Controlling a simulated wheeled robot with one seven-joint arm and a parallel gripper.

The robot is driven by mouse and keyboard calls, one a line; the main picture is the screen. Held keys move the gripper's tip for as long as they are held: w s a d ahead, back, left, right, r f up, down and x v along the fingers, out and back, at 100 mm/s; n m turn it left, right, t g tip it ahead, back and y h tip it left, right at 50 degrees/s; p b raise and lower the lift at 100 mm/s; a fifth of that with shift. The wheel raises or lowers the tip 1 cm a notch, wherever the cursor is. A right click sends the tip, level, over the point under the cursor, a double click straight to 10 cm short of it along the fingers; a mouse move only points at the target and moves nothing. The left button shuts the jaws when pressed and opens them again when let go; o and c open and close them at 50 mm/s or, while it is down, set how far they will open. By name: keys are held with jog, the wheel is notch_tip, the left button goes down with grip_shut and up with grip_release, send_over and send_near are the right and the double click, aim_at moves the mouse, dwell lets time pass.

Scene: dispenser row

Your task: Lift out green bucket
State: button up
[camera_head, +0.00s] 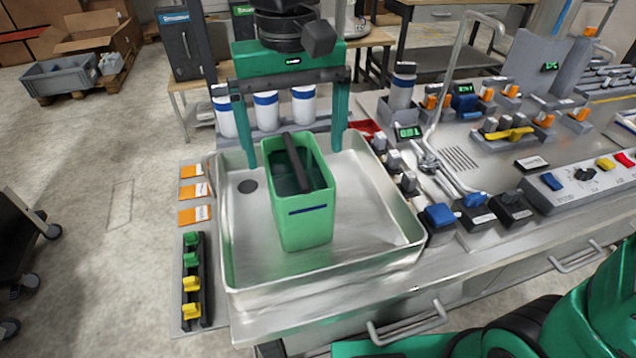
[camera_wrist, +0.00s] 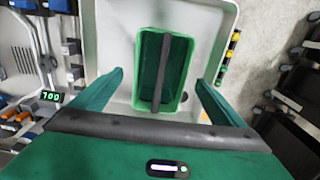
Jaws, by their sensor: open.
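The green bucket (camera_head: 305,210) stands upright in a shallow metal tray (camera_head: 374,252) in the head view. It has a dark bar handle across its open top and a dark blue stripe on its front. In the wrist view the bucket (camera_wrist: 148,78) shows from above, with the bar running along its opening. My gripper (camera_head: 296,148) is open above and behind the bucket, one finger to each side. In the wrist view the two fingers of my gripper (camera_wrist: 158,82) stand apart from the bucket's sides. The bucket's inside looks empty where visible.
White bottles with blue bands (camera_head: 266,112) stand behind the tray. Switches and blue and black knobs (camera_head: 440,216) line its right side. Green and yellow clips (camera_head: 191,283) and orange labels (camera_head: 194,191) lie to its left. The tray floor around the bucket is clear.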

aim_at(294, 159)
jog(key=shift+s+a+f, duration=0.2)
jog(key=shift+f, duration=0.25)
notch_tip(294, 159, down, 5)
jog(key=shift+w+r, duration=0.1)
jog(key=shift+w+d+f, duration=0.1)
jog(key=shift+w+f, duration=0.1)
jog(key=shift+f, duration=1.1)
jog(key=shift+w+d+f, duration=0.1)
jog(key=shift+w+f, duration=0.05)
jog(key=shift+f, duration=1.15)
jog(key=shift+c, duration=0.4)
jog(key=c, duration=2)
jog(key=shift+a, duration=0.1)
jog(key=shift+c, duration=0.4)
jog(key=shift+r, duration=0.1)
